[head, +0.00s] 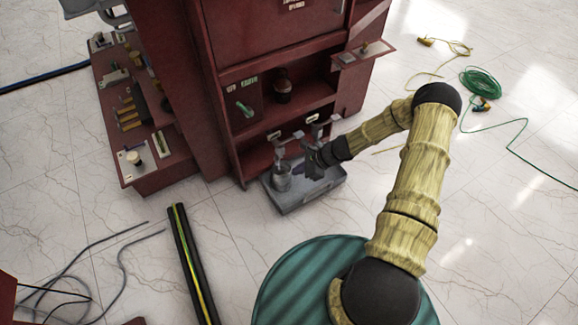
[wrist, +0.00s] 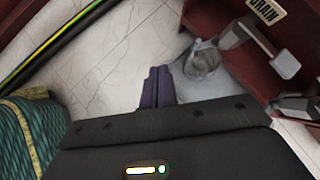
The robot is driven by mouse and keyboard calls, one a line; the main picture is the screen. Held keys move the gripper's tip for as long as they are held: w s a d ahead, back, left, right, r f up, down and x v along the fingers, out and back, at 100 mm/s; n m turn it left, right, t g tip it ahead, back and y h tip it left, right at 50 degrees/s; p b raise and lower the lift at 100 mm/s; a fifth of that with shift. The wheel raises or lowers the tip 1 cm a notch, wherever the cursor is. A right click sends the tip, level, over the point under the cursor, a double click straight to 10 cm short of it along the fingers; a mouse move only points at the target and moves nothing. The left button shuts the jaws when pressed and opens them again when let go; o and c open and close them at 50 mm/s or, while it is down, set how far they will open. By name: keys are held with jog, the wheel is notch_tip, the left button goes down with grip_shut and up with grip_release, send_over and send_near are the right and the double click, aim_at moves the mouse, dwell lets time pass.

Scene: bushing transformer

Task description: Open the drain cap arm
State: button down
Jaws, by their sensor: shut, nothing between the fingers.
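A DRAIN label (wrist: 264,10) sits on the dark red cabinet, beside a grey lever arm (wrist: 240,34) with a flat block end (wrist: 285,64). I take it for the drain cap arm; in the head view it shows as the left of two grey fittings (head: 281,147). A clear cup (wrist: 202,62) stands below it, also in the head view (head: 282,178). My gripper (wrist: 158,72) is shut and empty, pointing down left of the cup in the wrist view. In the head view my gripper (head: 312,166) is right of the cup, over the grey tray. Contact with the arm is not visible.
A second grey fitting (head: 319,127) stands close to the right of the drain one. The grey tray (head: 307,199) lies on the floor before the red cabinet (head: 183,95). A black, yellow-green striped strip (head: 192,262) lies at front left. Floor between is clear.

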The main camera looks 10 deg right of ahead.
jog(key=s+d+r+n+h, duration=0.1)
jog(key=s+r+n+h, duration=0.1)
jog(key=s+r+n, duration=0.4)
jog(key=s+d+r+n+h, duration=0.2)
jog(key=s+r+n, duration=0.4)
jog(key=r, duration=0.9)
jog(key=s+d+r+n+h, duration=0.2)
jog(key=s+r+n, duration=0.4)
jog(key=r, duration=0.5)
jog(key=shift+d+n+h, duration=0.2)
jog(key=shift+n+h, duration=0.4)
jog(key=shift+h, duration=0.3)
jog(key=shift+r, duration=0.1)
jog(key=shift+s, duration=0.15)
